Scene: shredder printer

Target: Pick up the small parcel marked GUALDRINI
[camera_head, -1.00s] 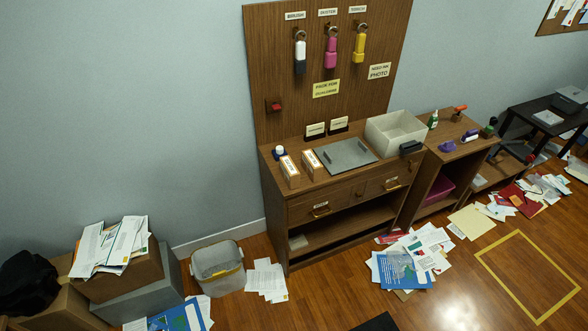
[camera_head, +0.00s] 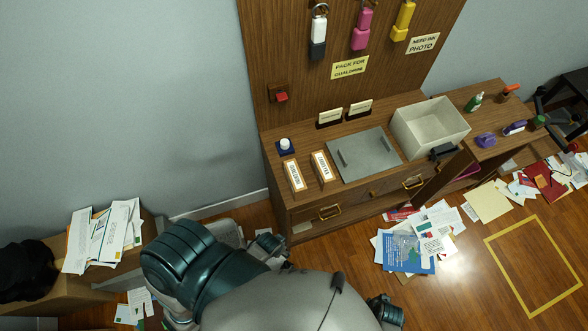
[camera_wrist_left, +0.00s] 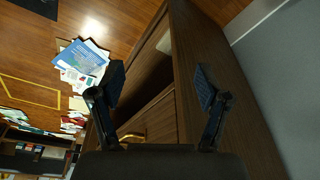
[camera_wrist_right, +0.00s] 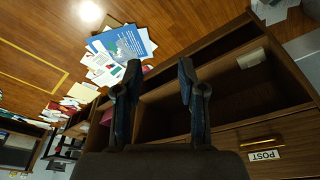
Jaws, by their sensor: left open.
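Two small white-labelled parcels stand side by side on the wooden desk (camera_head: 282,197). The left parcel (camera_head: 295,176) has lettering that looks like GUALDRINI; the right parcel (camera_head: 322,168) has a label too small to read surely. My left gripper (camera_wrist_left: 160,85) is open and empty in the left wrist view, beside the desk's wooden side. My right gripper (camera_wrist_right: 159,72) is open and empty in the right wrist view, facing the desk's front and open shelf. Neither wrist view shows the parcels. In the head view, my arm and body cover the lower middle.
A grey metal plate (camera_head: 364,155) and a pale bin (camera_head: 430,128) stand right of the parcels. A white-capped bottle (camera_head: 285,147) is behind them. Papers (camera_head: 416,240) lie on the floor before the desk. Paper-topped boxes (camera_head: 103,235) stand at left.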

